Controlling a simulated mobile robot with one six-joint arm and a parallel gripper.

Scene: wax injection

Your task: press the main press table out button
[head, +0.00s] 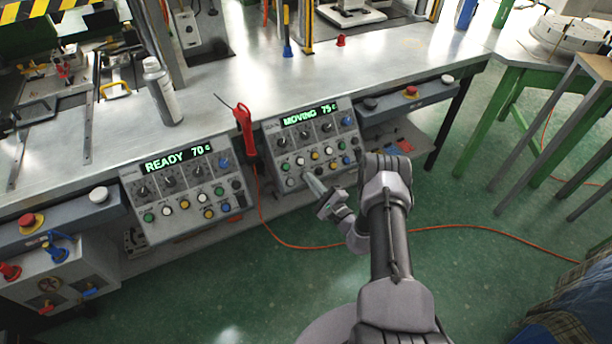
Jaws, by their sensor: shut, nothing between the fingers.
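The right control panel (275,138) has a green display (309,115) reading "MOVING 75 c", a row of dark knobs and rows of coloured buttons. The left control panel (133,189) has a display (175,159) reading "READY 70 c", with similar knobs and buttons. Button labels are too small to read, so I cannot tell which one is table out. My gripper (308,177) is shut and empty, its tips at the lower-row buttons of the right panel.
A red soldering-iron-like tool (243,128) hangs between the panels, its orange cable (270,232) running across the floor. A spray can (162,95) stands on the metal table (225,90). Red stop buttons (411,91) sit on the side boxes.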

